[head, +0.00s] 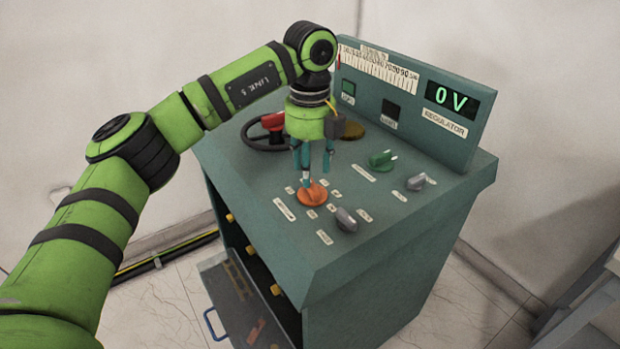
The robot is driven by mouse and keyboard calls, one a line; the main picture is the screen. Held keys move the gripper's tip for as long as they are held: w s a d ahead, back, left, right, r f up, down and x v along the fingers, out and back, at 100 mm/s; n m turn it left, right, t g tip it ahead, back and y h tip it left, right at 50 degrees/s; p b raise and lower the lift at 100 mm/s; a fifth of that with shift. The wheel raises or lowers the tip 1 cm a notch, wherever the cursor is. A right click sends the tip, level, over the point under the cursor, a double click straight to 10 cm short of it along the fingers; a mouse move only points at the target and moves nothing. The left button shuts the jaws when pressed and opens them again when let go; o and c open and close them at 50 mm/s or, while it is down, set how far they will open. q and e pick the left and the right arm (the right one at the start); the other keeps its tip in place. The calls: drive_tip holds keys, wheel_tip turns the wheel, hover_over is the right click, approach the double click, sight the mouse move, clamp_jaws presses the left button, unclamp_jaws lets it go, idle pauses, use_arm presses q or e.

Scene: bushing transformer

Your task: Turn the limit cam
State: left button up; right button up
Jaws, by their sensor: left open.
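The teal control desk (400,215) carries several knobs on its sloping top. An orange round knob (313,194) sits near the front left, with small pale labels around it. My left gripper (314,168) points down just above this knob, its fingers apart. I cannot tell whether a fingertip touches the knob. A brass-coloured disc (353,131) lies behind my gripper and is partly hidden by it. The labels are too small to read, so I cannot tell which part is the limit cam. My right gripper is not in view.
Grey knobs (346,220) and (416,182) and a green knob (382,158) stand to the right. A dark handwheel (258,139) with a red part is behind left. The back panel's display (450,99) reads 0 V. An open lower door (235,290) hangs at the front.

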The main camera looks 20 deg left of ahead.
use_arm(q)
wheel_tip(320, 180, up, 8)
drive_tip(key=shift+f, duration=0.2)
idle(0.4)
